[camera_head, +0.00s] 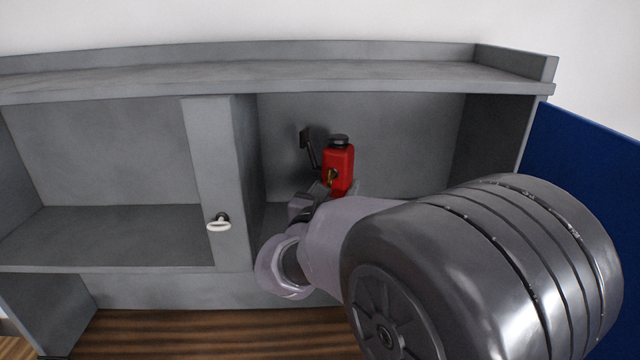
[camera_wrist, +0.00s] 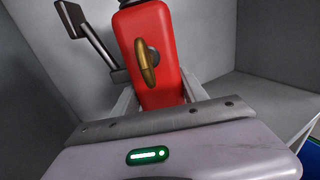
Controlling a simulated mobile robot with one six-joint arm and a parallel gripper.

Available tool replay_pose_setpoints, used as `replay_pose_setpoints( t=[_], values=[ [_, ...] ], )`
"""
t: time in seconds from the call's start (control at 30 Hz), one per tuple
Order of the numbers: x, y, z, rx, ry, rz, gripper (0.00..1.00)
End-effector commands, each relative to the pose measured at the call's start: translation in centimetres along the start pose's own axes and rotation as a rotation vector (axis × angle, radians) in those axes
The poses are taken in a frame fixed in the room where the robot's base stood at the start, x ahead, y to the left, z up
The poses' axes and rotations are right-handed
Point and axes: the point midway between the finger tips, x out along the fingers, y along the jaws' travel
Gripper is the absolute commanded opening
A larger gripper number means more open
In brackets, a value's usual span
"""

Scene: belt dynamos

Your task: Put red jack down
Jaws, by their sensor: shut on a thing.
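The red jack (camera_head: 338,162) is a red block with a black cap on top and a small brass lever on its front. It is in the right compartment of the grey shelf unit (camera_head: 365,75). In the wrist view the jack (camera_wrist: 158,50) stands between the fingers of my gripper (camera_wrist: 160,100), slightly tilted in the picture. My gripper is shut on its lower part. The jack's base is hidden behind my gripper, so I cannot tell whether it touches the shelf. In the head view my arm hides most of the gripper.
A dark lever with a flat end (camera_wrist: 85,30) is just left of the jack. A white-handled knob (camera_head: 218,222) sits on the divider. The left compartment (camera_head: 110,225) is empty. A blue panel (camera_head: 590,165) stands at the right. Shelf floor right of the jack (camera_wrist: 265,95) is clear.

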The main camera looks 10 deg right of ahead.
Motion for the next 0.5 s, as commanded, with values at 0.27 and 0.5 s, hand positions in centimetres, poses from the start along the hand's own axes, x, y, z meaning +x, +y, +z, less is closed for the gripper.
replay_pose_setpoints(
  t=[0.27, 0.5],
  values=[
    [0.1, 0.1, -3.3, 0.000, -0.001, 0.000, 0.00],
    [0.1, 0.1, -3.3, 0.003, -0.003, 0.000, 0.00]
  ],
)
